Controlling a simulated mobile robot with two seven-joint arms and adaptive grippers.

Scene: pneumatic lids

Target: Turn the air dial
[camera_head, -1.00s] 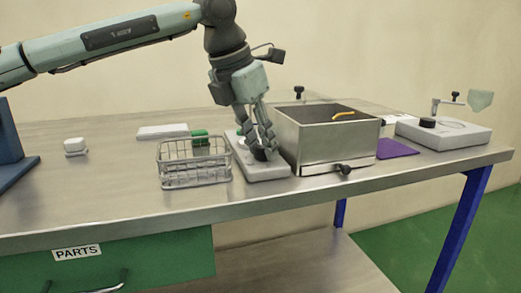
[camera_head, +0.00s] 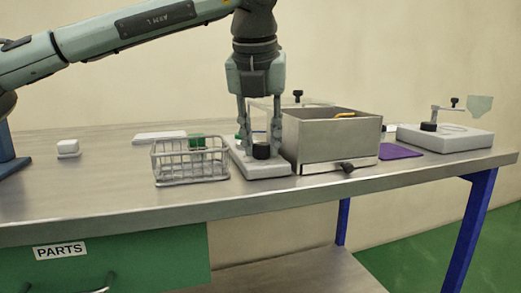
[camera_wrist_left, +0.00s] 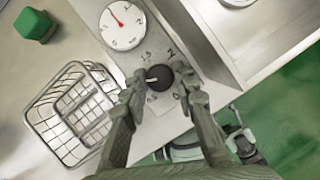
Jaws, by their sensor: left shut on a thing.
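The air dial is a black round knob (camera_head: 262,151) with a white pointer mark, on the front part of a pale control panel (camera_head: 264,170). In the left wrist view the knob (camera_wrist_left: 159,78) has printed numbers around it, and its white mark points left. A round gauge (camera_wrist_left: 122,25) with a red needle sits on the same panel. My left gripper (camera_head: 261,143) points down with one finger on each side of the knob, shut on it. Its fingers also show in the wrist view (camera_wrist_left: 160,88). My right gripper is in neither view.
A wire basket (camera_head: 190,178) stands close left of the panel and a metal box (camera_head: 331,149) close right. A green block (camera_wrist_left: 35,25) lies behind the basket. A purple mat (camera_head: 400,152) and a white fixture (camera_head: 455,139) are farther right. The table's left front is clear.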

